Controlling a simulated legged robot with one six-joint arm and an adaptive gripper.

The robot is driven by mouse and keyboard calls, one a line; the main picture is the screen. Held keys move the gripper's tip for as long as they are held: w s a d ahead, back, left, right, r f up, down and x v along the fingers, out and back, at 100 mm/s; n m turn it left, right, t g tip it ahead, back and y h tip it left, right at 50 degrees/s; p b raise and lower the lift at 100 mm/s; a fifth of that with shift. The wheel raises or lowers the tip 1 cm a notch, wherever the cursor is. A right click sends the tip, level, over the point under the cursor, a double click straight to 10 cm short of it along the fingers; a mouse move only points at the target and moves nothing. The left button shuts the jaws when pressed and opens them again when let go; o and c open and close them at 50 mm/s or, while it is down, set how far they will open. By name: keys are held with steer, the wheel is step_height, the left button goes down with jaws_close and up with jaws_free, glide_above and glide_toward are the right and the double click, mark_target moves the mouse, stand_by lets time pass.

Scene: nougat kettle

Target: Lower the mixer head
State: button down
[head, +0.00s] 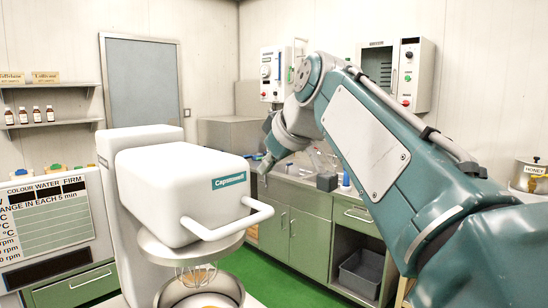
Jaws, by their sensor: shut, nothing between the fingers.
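The white mixer head (175,190) is in the left middle of the head view, joined to a white column (145,140) behind it. A white loop handle (235,222) sticks out from its front right. A wire whisk (196,275) hangs under the head's round metal plate (185,250), with a gap between the plate and the metal bowl (215,290) below. The whisk's lower end is at the bowl's mouth. My gripper (263,172) is small in the view, shut and empty, pointing down. It appears above and right of the handle, apart from it; exact depth is hard to tell.
A green cabinet counter (325,205) with a sink stands behind the mixer. A board with a printed table (50,225) is at left, below a shelf of small bottles (40,120). A honey pot (530,175) is at far right. Green floor (270,285) is clear in front.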

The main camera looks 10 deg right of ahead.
mark_target(257, 203)
steer(key=w+f, duration=0.1)
steer(key=f, duration=0.1)
steer(key=w+f, duration=0.2)
steer(key=f, duration=0.1)
steer(key=shift+a+f, duration=0.3)
steer(key=shift+f, duration=0.05)
steer(key=shift+w+f, duration=0.1)
steer(key=shift+f, duration=0.45)
steer(key=shift+f, duration=0.15)
step_height(257, 203, down, 18)
